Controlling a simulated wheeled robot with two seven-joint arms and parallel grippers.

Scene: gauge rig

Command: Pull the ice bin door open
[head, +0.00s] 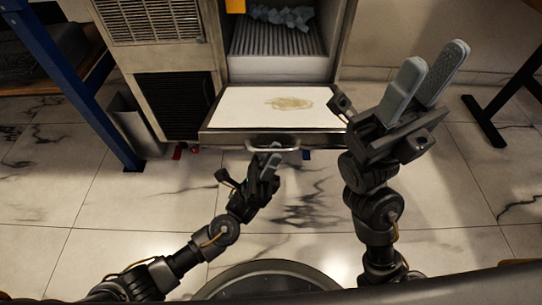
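The ice bin door (240,106) is swung down and lies nearly flat in front of the machine. Its pale inner face, with a brownish stain, is turned up. The door's handle (287,143) is a metal loop on its near edge. My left gripper (270,157) is at the handle, its grey fingers overlapping the loop in the head view. I cannot tell whether they are closed on it. My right gripper (431,62) is raised to the right of the door, its two grey fingers apart and empty. The ice bin (280,40) is open behind the door.
Bluish ice (281,17) lies at the back of the bin. A dark vent grille (174,106) is left of the door. A blue post (85,95) stands at the left and a black stand leg (485,120) at the right. The marble floor in front is clear.

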